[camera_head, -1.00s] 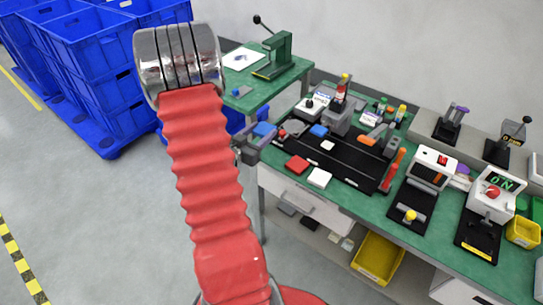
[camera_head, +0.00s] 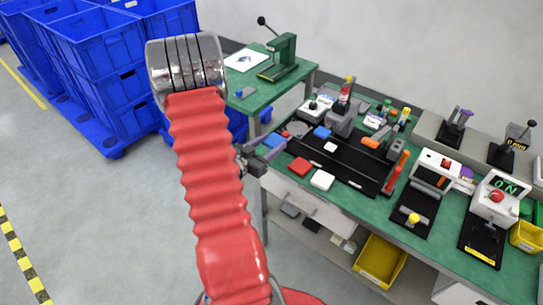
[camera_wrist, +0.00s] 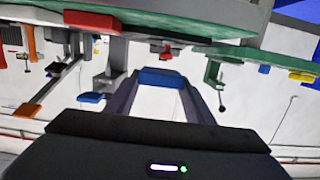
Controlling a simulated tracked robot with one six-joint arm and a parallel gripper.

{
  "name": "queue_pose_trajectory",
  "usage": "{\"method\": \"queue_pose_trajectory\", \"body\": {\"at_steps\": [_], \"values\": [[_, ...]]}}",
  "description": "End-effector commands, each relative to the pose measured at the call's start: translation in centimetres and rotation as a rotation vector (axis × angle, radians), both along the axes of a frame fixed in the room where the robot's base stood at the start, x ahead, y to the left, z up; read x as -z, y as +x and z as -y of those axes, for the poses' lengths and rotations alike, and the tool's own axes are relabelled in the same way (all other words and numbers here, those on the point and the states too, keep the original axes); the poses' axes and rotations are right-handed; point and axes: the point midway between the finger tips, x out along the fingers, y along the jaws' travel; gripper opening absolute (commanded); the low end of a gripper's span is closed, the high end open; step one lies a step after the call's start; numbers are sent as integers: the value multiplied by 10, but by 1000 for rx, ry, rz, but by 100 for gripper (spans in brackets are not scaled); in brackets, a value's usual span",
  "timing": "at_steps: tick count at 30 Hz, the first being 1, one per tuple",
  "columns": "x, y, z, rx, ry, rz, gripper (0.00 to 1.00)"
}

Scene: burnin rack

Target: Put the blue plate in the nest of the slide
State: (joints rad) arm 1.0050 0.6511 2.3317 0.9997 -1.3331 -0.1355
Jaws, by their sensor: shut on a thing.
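My gripper (camera_head: 262,156) is shut on a flat blue plate (camera_head: 274,142) at the left front of the green bench. In the wrist view the blue plate (camera_wrist: 162,78) sits between the two dark fingertips (camera_wrist: 165,90). A black base with a yellow knob (camera_head: 413,218) stands in front of a white box at the right and looks like a slide. I cannot make out its nest for sure. The held plate is left of it, far from it.
A side table (camera_head: 252,98) with a green press is behind. Blue crates (camera_head: 100,60) are stacked left.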

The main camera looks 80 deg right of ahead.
Motion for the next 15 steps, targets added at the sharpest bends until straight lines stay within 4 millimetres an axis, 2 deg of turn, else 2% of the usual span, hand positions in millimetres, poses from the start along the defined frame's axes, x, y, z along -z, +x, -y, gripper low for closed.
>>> {"method": "queue_pose_trajectory", "body": {"at_steps": [3,6,15], "values": [[15,0,0,0,3,-1,26],[21,0,0,0,0,-1,26],[23,0,0,0,0,1,26]]}}
